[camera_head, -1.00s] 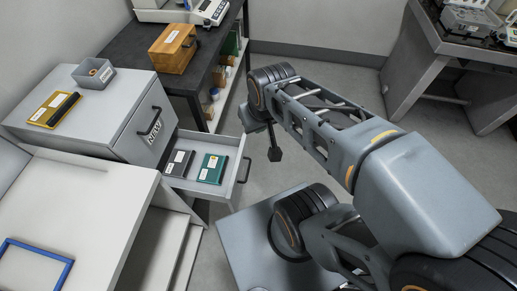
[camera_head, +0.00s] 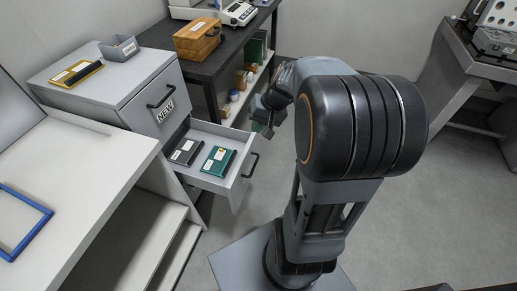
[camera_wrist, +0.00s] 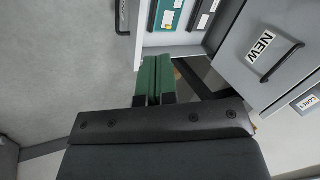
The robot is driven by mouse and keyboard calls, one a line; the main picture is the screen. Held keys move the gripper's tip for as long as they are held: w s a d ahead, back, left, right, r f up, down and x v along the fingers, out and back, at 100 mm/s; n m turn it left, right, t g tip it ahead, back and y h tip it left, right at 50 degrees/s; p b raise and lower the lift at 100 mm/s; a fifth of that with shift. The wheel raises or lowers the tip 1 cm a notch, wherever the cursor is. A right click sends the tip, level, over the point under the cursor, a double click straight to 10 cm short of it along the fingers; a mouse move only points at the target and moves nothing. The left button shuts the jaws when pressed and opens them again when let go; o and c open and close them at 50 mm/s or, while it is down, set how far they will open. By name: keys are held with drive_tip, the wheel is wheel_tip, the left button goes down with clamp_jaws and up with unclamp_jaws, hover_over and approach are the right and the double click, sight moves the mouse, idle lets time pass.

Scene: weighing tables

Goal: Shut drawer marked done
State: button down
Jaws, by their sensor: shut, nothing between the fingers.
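The open drawer (camera_head: 238,182) juts out of the grey cabinet (camera_head: 150,95), below a closed drawer labelled NEW (camera_head: 167,112). Its front has a dark handle (camera_head: 252,165); I cannot read a label on it. A dark folder (camera_head: 186,151) and a green folder (camera_head: 219,161) lie inside. In the wrist view the drawer front (camera_wrist: 123,40) is at the top left and the NEW drawer front (camera_wrist: 262,50) at the right. My gripper (camera_head: 265,128) is shut and empty, just beyond the drawer's far side in the head view. Its green fingers (camera_wrist: 155,65) are together in the wrist view.
A dark table (camera_head: 222,60) with a wooden box (camera_head: 198,38) and shelves below stands behind the cabinet. A grey bin (camera_head: 119,48) and a yellow-edged item (camera_head: 76,74) sit on the cabinet. A white desk (camera_head: 80,190) is at left. Floor right of my arm is clear.

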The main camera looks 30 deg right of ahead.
sight(254, 139)
drive_tip(key=w+d+f+m+t+y+b, duration=0.15)
drive_tip(key=d+f+b, duration=0.25)
drive_tip(key=d+f, duration=0.4)
drive_tip(key=w+d+f+m+t+y+b, duration=0.1)
drive_tip(key=w+d+f+m+t+b, duration=0.25)
drive_tip(key=d+f, duration=0.4)
drive_tip(key=shift+g+h, duration=0.25)
drive_tip(key=shift+g, duration=0.15)
drive_tip(key=shift+w+a+r+b+x, duration=0.15)
drive_tip(key=shift+a+r+b+x, duration=0.15)
drive_tip(key=shift+x, duration=1.85)
drive_tip(key=shift+w+a+r+b+x, duration=0.2)
drive_tip(key=shift+b+x, duration=0.25)
drive_tip(key=shift+x, duration=1.65)
drive_tip(key=shift+w+a+r+b+x, duration=0.1)
drive_tip(key=shift+r+b+x, duration=0.25)
drive_tip(key=shift+x, duration=1.8)
